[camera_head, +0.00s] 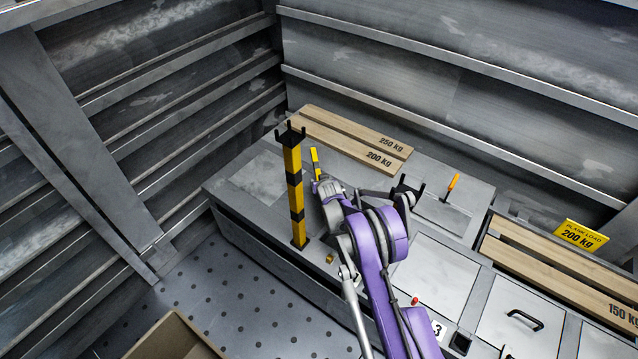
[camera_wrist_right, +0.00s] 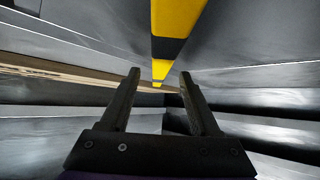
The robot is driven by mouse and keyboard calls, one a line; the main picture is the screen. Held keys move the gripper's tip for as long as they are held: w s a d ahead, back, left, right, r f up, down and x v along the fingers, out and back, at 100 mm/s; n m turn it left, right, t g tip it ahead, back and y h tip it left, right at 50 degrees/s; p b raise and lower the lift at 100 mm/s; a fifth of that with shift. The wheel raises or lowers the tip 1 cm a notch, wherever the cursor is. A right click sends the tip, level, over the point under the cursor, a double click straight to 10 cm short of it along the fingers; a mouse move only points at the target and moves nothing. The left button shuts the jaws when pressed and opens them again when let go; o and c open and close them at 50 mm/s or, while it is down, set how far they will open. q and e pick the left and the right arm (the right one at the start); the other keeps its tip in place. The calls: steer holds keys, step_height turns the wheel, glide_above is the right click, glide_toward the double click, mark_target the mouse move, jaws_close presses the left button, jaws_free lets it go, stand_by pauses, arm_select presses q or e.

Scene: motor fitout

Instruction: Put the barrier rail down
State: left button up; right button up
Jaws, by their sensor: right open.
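A yellow and black striped post (camera_head: 295,190) with a dark forked top stands upright on the bench's left front. A yellow and dark bar (camera_head: 315,161), perhaps the barrier rail, shows just beyond my right gripper (camera_head: 324,186), which partly hides it. A second dark forked top (camera_head: 408,188) shows behind my right arm, its lower part hidden. In the right wrist view a striped yellow and black bar (camera_wrist_right: 178,22) stretches away above my open fingers (camera_wrist_right: 160,73); I cannot tell whether it is rail or post. No grip on it shows. My left gripper is not in view.
Wooden planks marked 250 kg and 200 kg (camera_head: 345,142) lie at the back of the bench. An orange handle (camera_head: 453,183) sticks up right of my arm. A yellow plank-load sign (camera_head: 581,235) stands far right. A brown box (camera_head: 172,340) is at bottom left.

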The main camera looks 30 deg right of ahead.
steer(key=shift+x, duration=1.15)
jaws_close()
